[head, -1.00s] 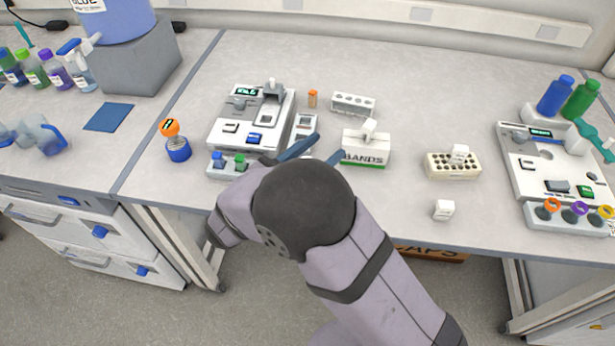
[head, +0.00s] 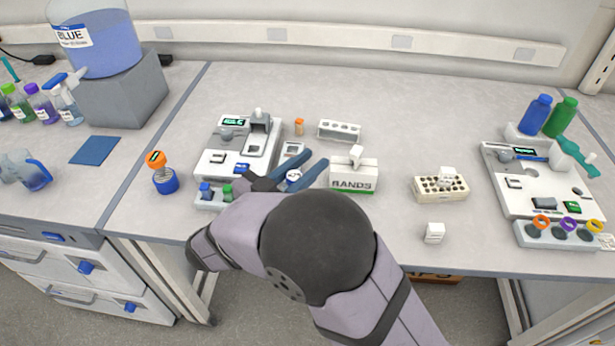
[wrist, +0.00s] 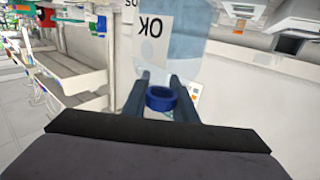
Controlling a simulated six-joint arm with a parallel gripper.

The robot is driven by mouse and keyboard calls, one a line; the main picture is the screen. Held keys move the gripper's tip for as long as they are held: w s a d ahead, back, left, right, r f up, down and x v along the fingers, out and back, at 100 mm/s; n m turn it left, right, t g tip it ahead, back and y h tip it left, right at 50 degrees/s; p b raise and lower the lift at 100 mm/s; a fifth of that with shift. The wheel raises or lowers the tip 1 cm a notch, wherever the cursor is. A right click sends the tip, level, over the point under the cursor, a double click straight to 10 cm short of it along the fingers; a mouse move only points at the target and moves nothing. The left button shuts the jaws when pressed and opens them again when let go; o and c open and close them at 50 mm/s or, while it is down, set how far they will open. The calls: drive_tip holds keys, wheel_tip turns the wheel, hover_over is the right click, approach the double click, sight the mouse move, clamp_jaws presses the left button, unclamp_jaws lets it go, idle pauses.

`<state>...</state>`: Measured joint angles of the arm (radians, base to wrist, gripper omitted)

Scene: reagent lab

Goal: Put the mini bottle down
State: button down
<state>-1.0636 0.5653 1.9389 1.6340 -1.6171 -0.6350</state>
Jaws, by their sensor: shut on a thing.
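My gripper (wrist: 160,88) is shut on the mini bottle. In the wrist view the bottle is a large, clear pale-blue body (wrist: 188,62) with a white label reading "OK" upside down. A blue ring-shaped cap (wrist: 160,99) is between the dark fingers, and the body extends away from them. In the head view my gripper's blue fingers (head: 296,172) are over the bench, just right of the white device with a green display (head: 233,150). Only a small pale bit of the bottle shows between them. I cannot tell whether its base touches the bench.
A BANDS box (head: 352,178) stands close right of the fingers. A small rack with blue and green caps (head: 212,197) is at the left. A white rack (head: 340,130) and orange-capped vial (head: 299,127) stand behind. Bench is clear between the BANDS box and cream rack (head: 428,196).

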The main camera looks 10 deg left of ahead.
wheel_tip(320, 180, up, 6)
drive_tip(key=w+d+r+n+t+y, duration=0.1)
drive_tip(key=w+d+r+n+y, duration=0.2)
drive_tip(key=w, duration=0.6)
drive_tip(key=w+d+r+n+t+y+b, duration=0.1)
drive_tip(key=w+d+r+y, duration=0.3)
drive_tip(key=w, duration=0.4)
drive_tip(key=w+d+r+n+t+y, duration=0.1)
drive_tip(key=w+d+r+n+y, duration=0.15)
drive_tip(key=w+d, duration=0.45)
drive_tip(key=w+d+f, duration=0.2)
drive_tip(key=d+f, duration=0.1)
drive_tip(key=d, duration=0.6)
drive_tip(key=w+d+f, duration=0.1)
drive_tip(key=d+f, duration=0.2)
drive_tip(key=d, duration=0.5)
drive_tip(key=w+d+f, duration=0.2)
drive_tip(key=d+f, duration=0.2)
drive_tip(key=d, duration=0.5)
wheel_tip(320, 180, down, 10)
drive_tip(key=shift+r+p, duration=0.25)
drive_tip(key=shift+p, duration=0.15)
drive_tip(key=shift+s+a+y, duration=0.1)
drive_tip(key=shift+y, duration=0.15)
